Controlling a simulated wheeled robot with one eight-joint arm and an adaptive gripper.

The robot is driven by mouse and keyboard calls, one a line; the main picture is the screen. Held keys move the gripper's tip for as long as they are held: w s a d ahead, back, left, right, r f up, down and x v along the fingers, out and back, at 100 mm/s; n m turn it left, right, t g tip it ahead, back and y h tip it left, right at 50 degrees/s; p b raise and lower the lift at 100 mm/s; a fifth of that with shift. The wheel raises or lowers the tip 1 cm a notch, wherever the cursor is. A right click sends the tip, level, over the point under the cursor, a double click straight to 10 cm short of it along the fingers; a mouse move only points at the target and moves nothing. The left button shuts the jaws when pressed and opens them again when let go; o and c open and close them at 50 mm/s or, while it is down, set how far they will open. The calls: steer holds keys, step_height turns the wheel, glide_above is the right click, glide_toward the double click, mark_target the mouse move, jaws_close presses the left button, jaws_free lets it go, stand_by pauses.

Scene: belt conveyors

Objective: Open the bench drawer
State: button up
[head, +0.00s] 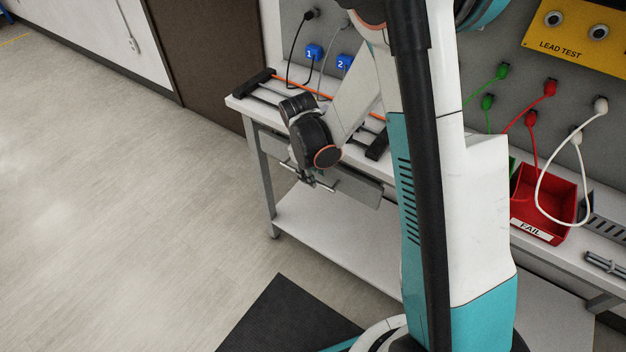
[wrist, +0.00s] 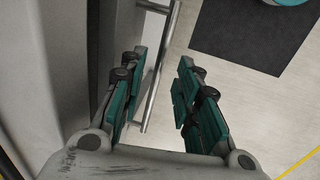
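The bench drawer (head: 360,188) is a grey front below the tabletop at the bench's left part; it looks shut or nearly so, partly hidden by my arm. Its handle is a thin metal bar (wrist: 160,68), which runs lengthwise in the wrist view, with a mount to the drawer front near the top. My gripper (wrist: 163,68) is open, its two teal-padded fingers apart, with the bar showing between them, closer to the left finger. I cannot tell whether a finger touches the bar. In the head view my gripper (head: 312,180) is at the handle.
The white bench top (head: 244,105) carries black-ended rails and a red FAIL bin (head: 563,212). A lower shelf (head: 318,232) lies under the drawer. A dark mat (head: 283,322) is on the floor. The floor left of the bench is clear.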

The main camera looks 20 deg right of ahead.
steer(key=shift+w+d+f, duration=0.1)
steer(key=shift+d+f, duration=0.1)
steer(key=shift+f, duration=0.75)
jaws_close()
steer(key=shift+a, duration=0.1)
